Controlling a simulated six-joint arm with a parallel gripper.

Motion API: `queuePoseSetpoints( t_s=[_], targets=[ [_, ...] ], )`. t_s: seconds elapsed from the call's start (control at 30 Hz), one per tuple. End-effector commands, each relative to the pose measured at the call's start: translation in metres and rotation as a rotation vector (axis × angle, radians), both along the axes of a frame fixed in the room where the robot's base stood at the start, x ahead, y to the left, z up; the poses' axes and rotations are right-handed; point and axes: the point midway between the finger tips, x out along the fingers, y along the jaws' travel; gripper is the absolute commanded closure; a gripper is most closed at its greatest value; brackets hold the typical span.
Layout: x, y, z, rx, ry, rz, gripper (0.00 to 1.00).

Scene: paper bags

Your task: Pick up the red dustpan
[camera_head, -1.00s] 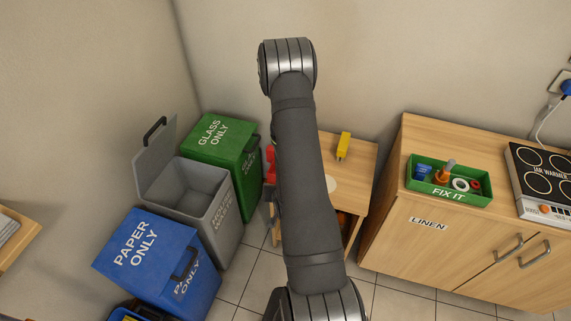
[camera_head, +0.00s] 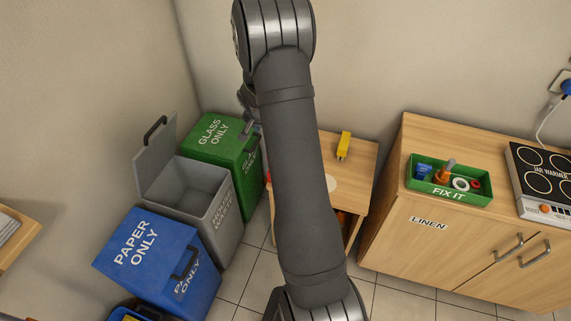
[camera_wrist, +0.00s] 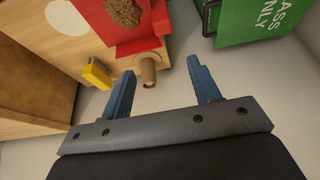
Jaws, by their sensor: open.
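The red dustpan (camera_wrist: 130,42) lies on a wooden table (camera_wrist: 85,45) in the wrist view. A brown clump (camera_wrist: 123,12) sits on its pan. Its round, light-brown handle (camera_wrist: 149,68) sticks out past the table edge toward my gripper. My gripper (camera_wrist: 160,71) is open and empty, with blue fingers. The handle's end appears between the fingertips, nearer the left one; I see no clear contact. In the head view my arm hides nearly all of the dustpan.
A yellow object (camera_head: 343,145) stands on the table, near the left finger in the wrist view (camera_wrist: 97,74). A green glass bin (camera_head: 215,145) stands close on the table's left. A grey bin (camera_head: 200,195) and blue paper bin (camera_head: 155,260) stand nearer. A cabinet (camera_head: 405,240) is at right.

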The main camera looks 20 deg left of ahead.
Motion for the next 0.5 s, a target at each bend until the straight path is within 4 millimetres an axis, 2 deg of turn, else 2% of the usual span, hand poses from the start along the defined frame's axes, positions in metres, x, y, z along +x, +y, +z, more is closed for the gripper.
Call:
queuePoseSetpoints(
  t_s=[0.13,0.5],
  targets=[
    [0.006,-0.001,-0.015,-0.005,0.004,-0.003,0.44],
    [0.030,-0.001,-0.077,-0.004,0.005,-0.003,0.44]
  ],
)
